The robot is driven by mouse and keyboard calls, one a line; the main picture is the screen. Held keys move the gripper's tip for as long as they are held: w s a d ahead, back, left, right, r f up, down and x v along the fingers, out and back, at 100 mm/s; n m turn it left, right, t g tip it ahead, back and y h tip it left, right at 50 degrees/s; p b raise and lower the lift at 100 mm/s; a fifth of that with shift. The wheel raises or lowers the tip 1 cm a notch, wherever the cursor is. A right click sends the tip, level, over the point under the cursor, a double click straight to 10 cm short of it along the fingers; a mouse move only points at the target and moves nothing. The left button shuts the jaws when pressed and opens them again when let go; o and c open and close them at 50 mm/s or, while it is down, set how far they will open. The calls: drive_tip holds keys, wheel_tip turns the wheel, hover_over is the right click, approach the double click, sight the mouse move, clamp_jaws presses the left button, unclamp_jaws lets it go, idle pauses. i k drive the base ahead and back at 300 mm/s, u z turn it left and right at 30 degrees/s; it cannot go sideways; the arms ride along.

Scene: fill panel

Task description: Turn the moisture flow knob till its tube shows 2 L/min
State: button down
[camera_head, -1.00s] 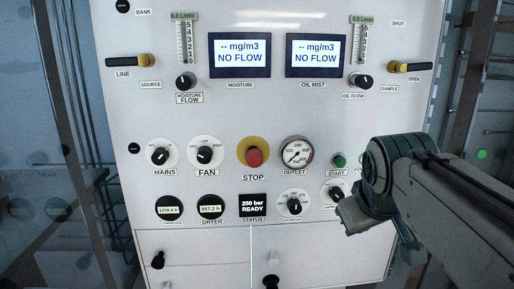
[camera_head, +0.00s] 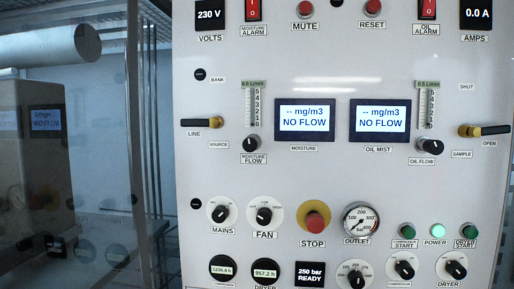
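The moisture flow knob (camera_head: 250,144) is a small black knob on the white panel, left of centre, with a white mark on it. Above it stands its clear scaled tube (camera_head: 253,108), with numbers from 0 to 5 and a green L/min label (camera_head: 254,84) on top. The label's number is too small to read surely, and I cannot make out a float. The moisture display (camera_head: 305,120) beside it reads "-- mg/m3 NO FLOW". My gripper is not in view.
The oil flow knob (camera_head: 426,146), its tube (camera_head: 427,108) and the oil mist display (camera_head: 380,120), also "NO FLOW", are to the right. The line lever (camera_head: 203,123) sticks out at left, the sample lever (camera_head: 484,130) at right. Knobs and a red stop button (camera_head: 313,222) are below.

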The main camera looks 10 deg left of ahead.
sight(250, 145)
drive_tip(key=z, duration=0.2)
drive_tip(key=k, duration=0.75)
drive_tip(key=u, duration=0.85)
drive_tip(key=i, duration=0.5)
